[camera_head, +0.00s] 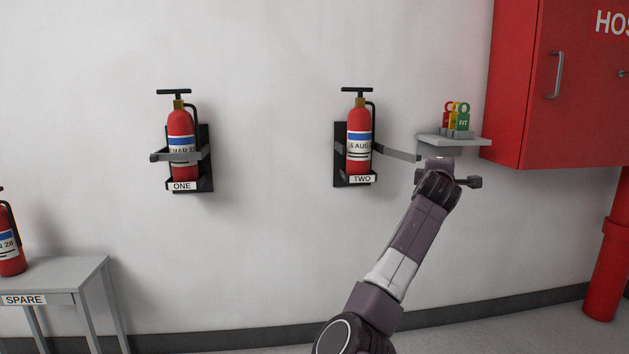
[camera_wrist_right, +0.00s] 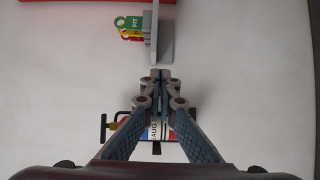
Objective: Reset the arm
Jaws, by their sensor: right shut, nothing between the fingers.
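My right arm rises from the bottom of the head view, and its gripper end (camera_head: 438,166) is in front of the wall, right of extinguisher TWO and just below the small shelf. In the right wrist view the gripper (camera_wrist_right: 160,76) is shut with its fingertips together and nothing between them. Extinguisher TWO (camera_head: 359,130) stands upright in its wall bracket, with the bracket's strap (camera_head: 400,154) swung out to the right. It also shows partly behind the fingers in the wrist view (camera_wrist_right: 153,128). My left gripper is not in view.
The grey shelf (camera_head: 470,141) holds coloured tags (camera_head: 462,120). A red hose cabinet (camera_head: 520,90) and red pipe (camera_head: 606,265) are at the right. Extinguisher ONE (camera_head: 180,128) hangs at left with its strap across it. A spare extinguisher (camera_head: 10,245) stands on a grey table (camera_head: 75,272).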

